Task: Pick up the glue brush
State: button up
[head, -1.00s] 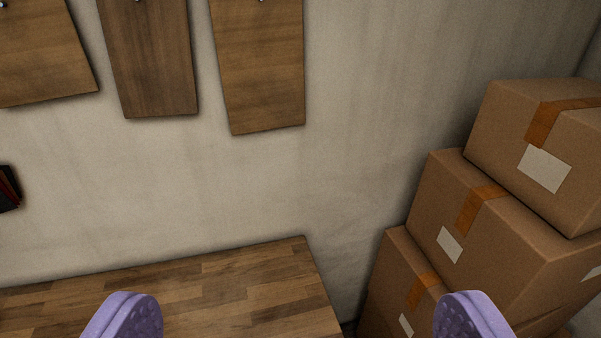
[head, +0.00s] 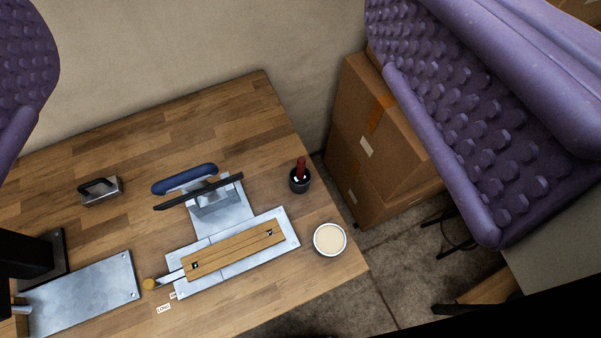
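A red handle (head: 301,167) stands upright in a small dark pot (head: 299,183) near the right side of the wooden workbench (head: 150,135). It looks like the glue brush; its lower end is hidden in the pot. A round white dish (head: 329,240) with cream-coloured contents, perhaps glue, sits near the bench's right corner. My gripper (head: 255,115) is open and empty. Its two purple studded fingers are wide apart at the upper left and upper right, close to the camera and above the bench, away from the pot.
A wooden strip (head: 235,250) lies on a metal plate left of the dish. Behind it are a blue-handled tool (head: 185,179) and a black-handled block (head: 100,190). A metal-based device (head: 85,293) stands at the left. Cardboard boxes (head: 375,140) are stacked beyond the bench's right edge.

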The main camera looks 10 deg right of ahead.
aim_at(299, 179)
jog(key=k+j, duration=0.2)
jog(key=k, duration=0.25)
jog(key=k+j, duration=0.2)
jog(key=k, duration=0.25)
